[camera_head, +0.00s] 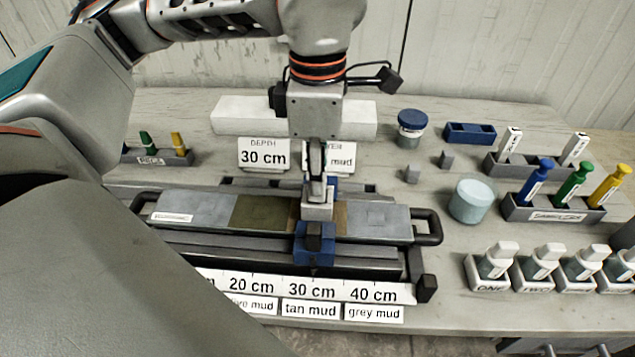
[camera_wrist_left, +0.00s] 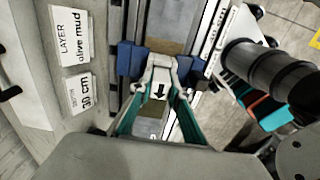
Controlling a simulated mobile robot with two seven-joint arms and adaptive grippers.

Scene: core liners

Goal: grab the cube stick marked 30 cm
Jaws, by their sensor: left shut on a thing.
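A pale grey cube-like piece with a black arrow (camera_wrist_left: 159,91) stands at the blue slider (camera_head: 314,245) over the core tray (camera_head: 380,222). In the head view it is near the 30 cm mark on the white scale (camera_head: 312,291). My left gripper (camera_head: 316,188) points down and is shut on this grey piece; in the left wrist view its teal-edged fingers (camera_wrist_left: 159,92) close on either side of it. I cannot read a 30 cm marking on the piece itself. The piece's lower end is hidden. My right gripper is not in view.
A sign reading 30 cm (camera_head: 263,154) stands behind the tray; the layer sign (camera_wrist_left: 72,36) reads olive mud. To the right are small grey cubes (camera_head: 412,173), a pale round jar (camera_head: 471,201), a rack of coloured tubes (camera_head: 550,212) and several labelled bottles (camera_head: 497,261). My arm covers the left front.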

